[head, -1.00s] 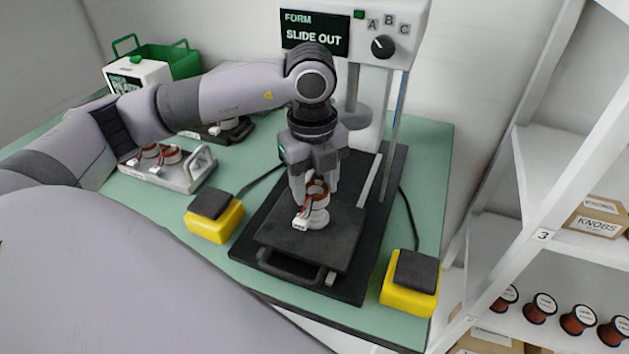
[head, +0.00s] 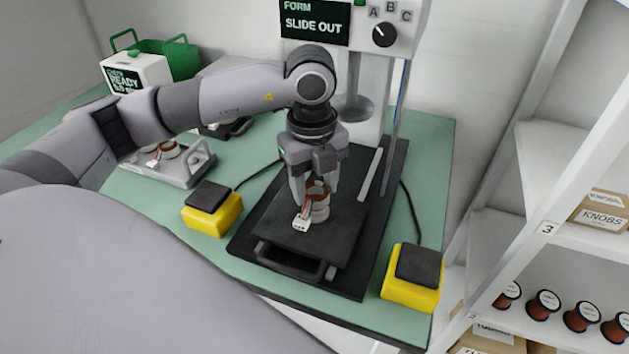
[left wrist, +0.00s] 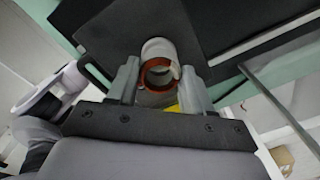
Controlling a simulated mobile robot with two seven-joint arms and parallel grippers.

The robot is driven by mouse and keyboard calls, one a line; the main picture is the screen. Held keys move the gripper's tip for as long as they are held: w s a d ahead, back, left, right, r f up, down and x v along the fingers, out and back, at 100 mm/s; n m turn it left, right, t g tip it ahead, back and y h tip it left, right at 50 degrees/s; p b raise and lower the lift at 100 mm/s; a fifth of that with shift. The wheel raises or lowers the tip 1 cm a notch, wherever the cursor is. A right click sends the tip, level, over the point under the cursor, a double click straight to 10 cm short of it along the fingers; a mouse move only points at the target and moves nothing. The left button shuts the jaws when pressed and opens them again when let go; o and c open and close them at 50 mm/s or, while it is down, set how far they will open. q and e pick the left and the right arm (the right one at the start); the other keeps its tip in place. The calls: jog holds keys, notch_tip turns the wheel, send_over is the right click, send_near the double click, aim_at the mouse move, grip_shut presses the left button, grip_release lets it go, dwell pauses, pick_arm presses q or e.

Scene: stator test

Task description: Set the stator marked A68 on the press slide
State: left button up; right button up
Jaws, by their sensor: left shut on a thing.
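The press display (head: 316,25) reads "SLIDE OUT". My right gripper is not in view.
Yellow buttons with dark tops stand left (head: 212,209) and right (head: 412,277) of the slide. A metal tray (head: 185,175) with another stator (head: 166,150) is at left. A white box (head: 137,75) and green crate (head: 182,57) stand behind. Shelves (head: 570,180) are at right.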

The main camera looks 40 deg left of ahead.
pick_arm(q)
jog(key=shift+f+b, duration=0.35)
dwell(0.4)
jog(key=o, duration=1.2)
jog(key=shift+s+r, duration=0.1)
jog(key=shift+r, duration=3.5)
